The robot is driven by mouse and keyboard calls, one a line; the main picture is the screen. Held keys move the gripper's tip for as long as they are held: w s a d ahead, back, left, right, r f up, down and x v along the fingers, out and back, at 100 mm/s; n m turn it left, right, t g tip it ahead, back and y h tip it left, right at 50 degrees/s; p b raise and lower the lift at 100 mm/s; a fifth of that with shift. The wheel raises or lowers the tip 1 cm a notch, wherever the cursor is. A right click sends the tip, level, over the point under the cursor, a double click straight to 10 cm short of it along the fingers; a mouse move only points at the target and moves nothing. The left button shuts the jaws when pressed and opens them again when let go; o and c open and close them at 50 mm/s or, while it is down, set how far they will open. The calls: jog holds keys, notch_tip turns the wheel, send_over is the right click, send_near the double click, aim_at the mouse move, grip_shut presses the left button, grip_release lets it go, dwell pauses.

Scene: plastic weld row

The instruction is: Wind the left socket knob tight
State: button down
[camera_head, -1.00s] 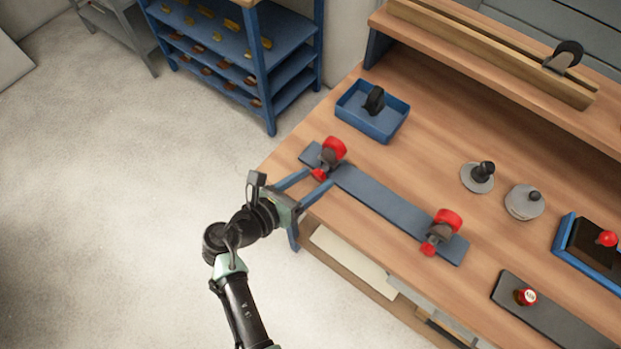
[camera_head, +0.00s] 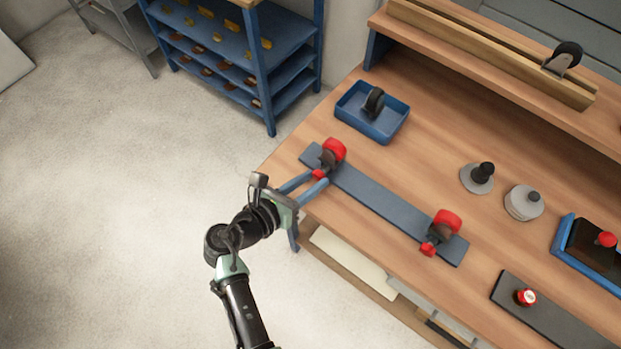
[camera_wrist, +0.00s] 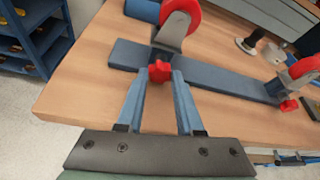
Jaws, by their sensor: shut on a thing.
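The left socket knob (camera_head: 319,173) is a small red lobed knob on the near side of the left socket, and it shows in the wrist view (camera_wrist: 159,71). The left socket (camera_head: 328,160) stands at the left end of a dark blue-grey board (camera_head: 385,206) and holds a red wheel (camera_head: 334,149) upright. My gripper (camera_head: 316,178) is shut on the left knob, with a blue finger on each side of it. The wrist view shows both fingertips (camera_wrist: 161,76) at the knob. The fingers partly hide the knob in the head view.
A second socket with a red wheel (camera_head: 447,219) and red knob (camera_head: 428,249) stands at the board's right end. A blue tray (camera_head: 350,119) with a black caster (camera_head: 374,100) lies behind. Grey discs (camera_head: 525,204) stand to the right. A blue shelf (camera_head: 262,75) is at the back left.

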jog(key=shift+s+d+r+m+t+y+p, duration=0.1)
jog(key=shift+m+t+y+p, duration=0.2)
jog(key=shift+m+y+p, duration=0.4)
jog(key=shift+m+t+y, duration=0.3)
jog(key=shift+m+t, duration=0.1)
jog(key=shift+m, duration=0.6)
jog(key=shift+s+d+f+m+t+y+b, duration=0.15)
jog(key=shift+m+t+y+b, duration=0.1)
jog(key=shift+m+b, duration=0.3)
jog(key=shift+w+f+m+t+y+b, duration=0.15)
jog(key=shift+m+t+y+b, duration=0.1)
jog(key=shift+m+b, duration=0.3)
jog(key=shift+s+r+m+t+y+b, duration=0.1)
jog(key=shift+m+t+y+b, duration=0.35)
jog(key=shift+m+b, duration=0.35)
jog(key=c, duration=0.5)
grip_release()
jog(key=shift+c, duration=0.2)
